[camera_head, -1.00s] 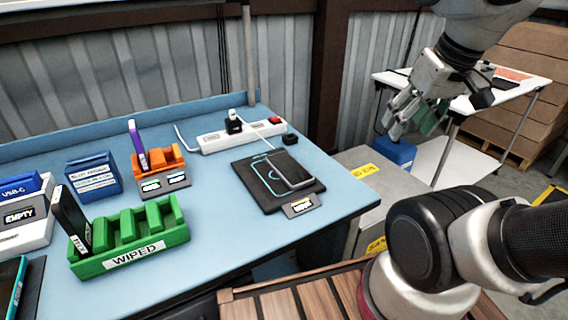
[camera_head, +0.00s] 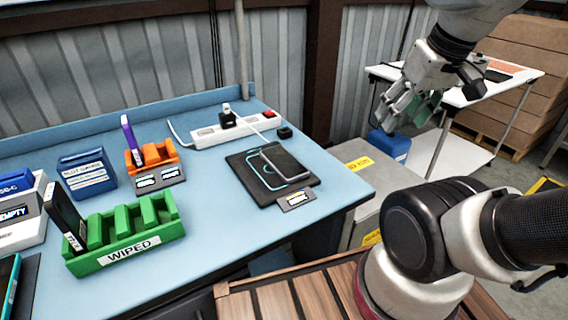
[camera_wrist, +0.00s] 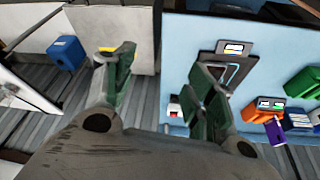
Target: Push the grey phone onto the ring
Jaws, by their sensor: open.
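The grey phone (camera_head: 286,161) lies flat on a black charging pad (camera_head: 262,193) near the right end of the blue bench. A light-blue ring outline (camera_head: 262,176) is drawn on the pad, and the phone lies over its right side, off-centre. My gripper (camera_head: 407,112) is open and empty, raised to the right of the bench, well apart from the phone. In the wrist view, my gripper's green fingers (camera_wrist: 165,65) are spread. The pad (camera_wrist: 238,57) shows partly there behind one finger; I cannot make out the phone clearly.
A white power strip (camera_head: 235,130) with a plug and cable lies behind the pad. An orange holder (camera_head: 160,154), a green rack (camera_head: 170,228) marked WIPED and a blue box (camera_head: 88,175) stand to the left. A label plate (camera_head: 297,199) lies at the pad's front.

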